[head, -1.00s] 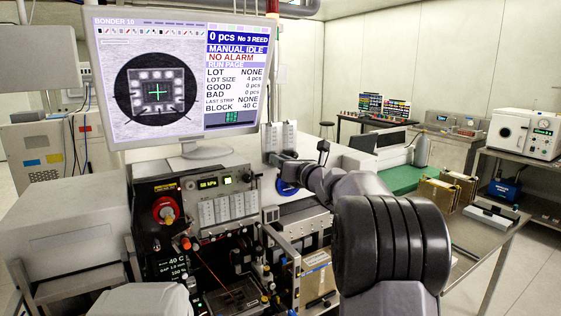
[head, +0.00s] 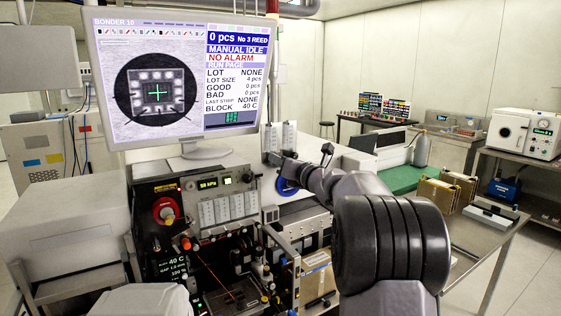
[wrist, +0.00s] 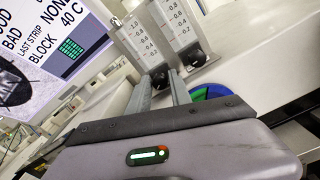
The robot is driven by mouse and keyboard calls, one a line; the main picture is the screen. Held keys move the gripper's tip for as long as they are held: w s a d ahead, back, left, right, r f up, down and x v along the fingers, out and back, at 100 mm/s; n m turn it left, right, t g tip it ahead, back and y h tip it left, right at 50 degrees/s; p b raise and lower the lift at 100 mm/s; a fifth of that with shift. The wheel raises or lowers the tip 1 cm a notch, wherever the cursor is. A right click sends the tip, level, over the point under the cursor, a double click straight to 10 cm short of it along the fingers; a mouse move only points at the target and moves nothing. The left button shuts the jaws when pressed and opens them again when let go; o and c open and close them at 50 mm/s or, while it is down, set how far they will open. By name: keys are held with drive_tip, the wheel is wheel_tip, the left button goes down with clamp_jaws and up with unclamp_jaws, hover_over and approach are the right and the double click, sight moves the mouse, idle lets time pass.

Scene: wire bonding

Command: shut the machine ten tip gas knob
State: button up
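Two clear flow meters with printed scales stand side by side in the wrist view, each with a black knob at its foot. The left knob (wrist: 159,77) is between the two grey fingers of my gripper (wrist: 161,80), which appear closed on its sides. The right knob (wrist: 195,59) is free, just beside the right finger. In the head view my gripper (head: 271,158) reaches the foot of the left flow meter (head: 271,137); the right flow meter (head: 290,135) is beside it. Which knob is the tip gas one is not readable. The knob is partly hidden by the fingers.
The bonder's monitor (head: 180,80) stands close left of the flow meters. A white machine cover (wrist: 265,50) lies right of my gripper, with a blue and green round part (wrist: 211,92) below the knobs. The control panel (head: 205,200) is below the monitor.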

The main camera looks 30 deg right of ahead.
drive_tip(key=shift+o, duration=1.1)
drive_tip(key=shift+s, duration=0.1)
drive_tip(key=s+a, duration=0.1)
drive_tip(key=s, duration=1.6)
drive_tip(key=shift+p, duration=0.3)
drive_tip(key=shift+s, duration=0.1)
